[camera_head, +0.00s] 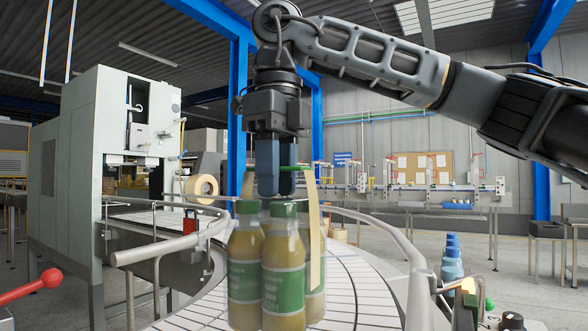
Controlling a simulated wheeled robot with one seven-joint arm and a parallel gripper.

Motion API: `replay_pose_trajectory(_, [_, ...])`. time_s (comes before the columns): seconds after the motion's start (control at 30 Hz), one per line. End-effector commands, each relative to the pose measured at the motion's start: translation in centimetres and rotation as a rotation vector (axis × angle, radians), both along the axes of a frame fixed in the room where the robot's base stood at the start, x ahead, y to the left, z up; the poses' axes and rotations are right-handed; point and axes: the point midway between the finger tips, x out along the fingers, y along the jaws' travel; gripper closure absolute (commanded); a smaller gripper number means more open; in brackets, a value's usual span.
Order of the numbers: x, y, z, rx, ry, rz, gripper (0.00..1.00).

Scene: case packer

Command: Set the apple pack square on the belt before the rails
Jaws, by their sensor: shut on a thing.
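The apple pack (283,280) is a group of bottles with yellowish-brown contents, green caps and green labels, standing upright at bottom centre. A tan strap (314,235) rises from it to a green handle piece at my gripper. My gripper (274,188) points straight down with blue fingers, shut on the pack's handle above the caps. The belt (350,287) of pale slats curves behind and beside the pack. I cannot tell whether the pack's base touches it. Metal rails flank the belt, one at left (158,249) and one at right (398,240).
A tall pale machine (92,185) with a tape roll (201,188) stands at left. Blue bottle-like items (452,262) line the right side outside the rail. The slats right of the pack are bare.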

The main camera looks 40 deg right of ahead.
Motion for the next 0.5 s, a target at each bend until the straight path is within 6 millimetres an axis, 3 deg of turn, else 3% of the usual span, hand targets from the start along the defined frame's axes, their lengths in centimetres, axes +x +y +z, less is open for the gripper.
replay_pose_trajectory(0.3, [2.9, 4.8, -3.0, 0.002, 0.001, 0.004, 1.0])
replay_pose_trajectory(0.5, [4.1, 6.6, -4.4, 0.002, 0.0, 0.002, 1.0])
